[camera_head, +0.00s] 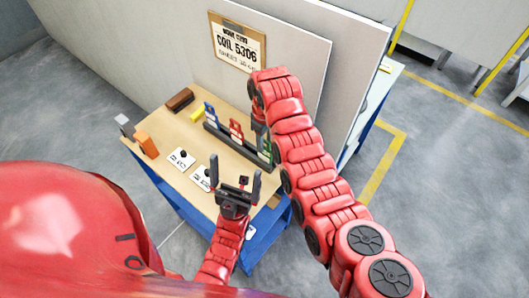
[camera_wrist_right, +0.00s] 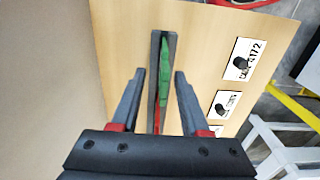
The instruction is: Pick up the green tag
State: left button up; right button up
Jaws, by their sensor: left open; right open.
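The green tag (camera_wrist_right: 164,75) stands edge-on in the dark slotted rack (camera_wrist_right: 172,50) in the right wrist view. It also shows in the head view (camera_head: 267,148), partly covered by my right arm. My right gripper (camera_wrist_right: 160,74) is open, its two fingers on either side of the rack line, with the green tag between them in the picture. I cannot tell whether they touch it. A red tag (camera_head: 236,130) and a blue tag (camera_head: 209,112) stand in the same rack. My left gripper (camera_head: 236,175) is open and empty near the table's front edge.
The wooden table (camera_head: 165,122) carries white cards (camera_head: 181,160) with black knobs, an orange block (camera_head: 147,145) and a brown block (camera_head: 180,99). A panel with a clipboard sign (camera_head: 237,42) rises behind the rack, close to my right arm.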

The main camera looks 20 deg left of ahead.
aim_at(264, 153)
jog(key=shift+s+f+p, duration=0.2)
jog(key=shift+f+p, duration=1.2)
jog(key=shift+f, duration=1.5)
jog(key=shift+c, duration=0.3)
grip_shut()
